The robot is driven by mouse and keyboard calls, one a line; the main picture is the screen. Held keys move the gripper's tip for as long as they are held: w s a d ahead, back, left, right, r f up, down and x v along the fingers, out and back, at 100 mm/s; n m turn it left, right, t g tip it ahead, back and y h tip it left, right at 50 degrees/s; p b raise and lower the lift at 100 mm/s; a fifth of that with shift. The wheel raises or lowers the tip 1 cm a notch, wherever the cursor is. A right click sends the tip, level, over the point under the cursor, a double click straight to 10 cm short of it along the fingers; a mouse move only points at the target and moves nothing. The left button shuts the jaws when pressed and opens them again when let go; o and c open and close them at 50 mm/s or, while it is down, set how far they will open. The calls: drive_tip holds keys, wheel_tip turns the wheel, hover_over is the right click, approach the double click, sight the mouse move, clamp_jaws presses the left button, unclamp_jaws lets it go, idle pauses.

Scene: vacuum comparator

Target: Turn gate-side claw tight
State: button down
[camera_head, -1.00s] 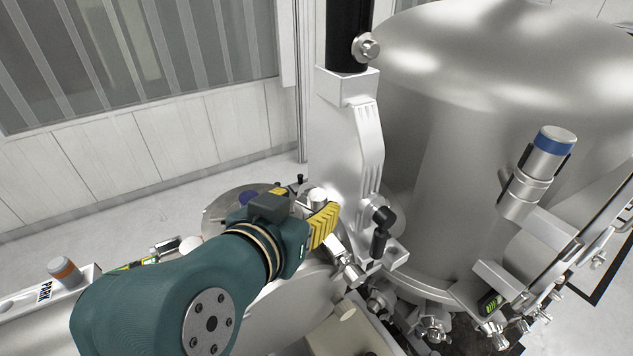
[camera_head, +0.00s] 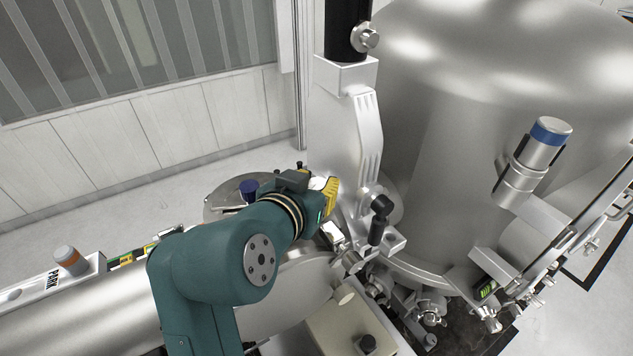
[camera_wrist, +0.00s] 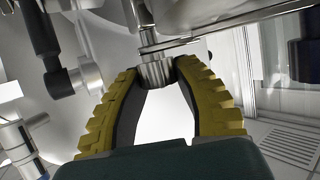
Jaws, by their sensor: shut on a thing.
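My gripper (camera_wrist: 158,85) has yellow ribbed fingers with dark inner pads. In the wrist view its fingertips close around a small ribbed silver knob (camera_wrist: 155,70), the end of a claw clamp at the gate-side flange. In the head view my gripper (camera_head: 328,197) is beside the foot of the tall white gate valve (camera_head: 335,130). The knob itself is mostly hidden there behind the fingers. Another silver claw (camera_head: 333,233) shows just below my gripper on the flange rim.
A black elbow handle (camera_head: 379,215) stands close to the right of my gripper. The large steel chamber (camera_head: 450,130) fills the right side.

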idle(0.4)
drive_tip(key=n+y+p, duration=0.1)
drive_tip(key=n+y, duration=0.1)
drive_tip(key=y, duration=0.1)
drive_tip(key=n+y+p, duration=0.1)
drive_tip(key=n+y, duration=0.1)
drive_tip(key=n, duration=0.1)
drive_tip(key=shift+d+r+t+y, duration=0.1)
drive_tip(key=shift+d+t+y, duration=0.05)
drive_tip(key=shift+t+y, duration=0.25)
drive_tip(key=shift+n+g+y+p, duration=0.3)
drive_tip(key=shift+n+y+p, duration=0.7)
drive_tip(key=shift+n+y, duration=0.6)
drive_tip(key=shift+y, duration=0.3)
drive_tip(key=c, duration=0.7)
unclamp_jaws()
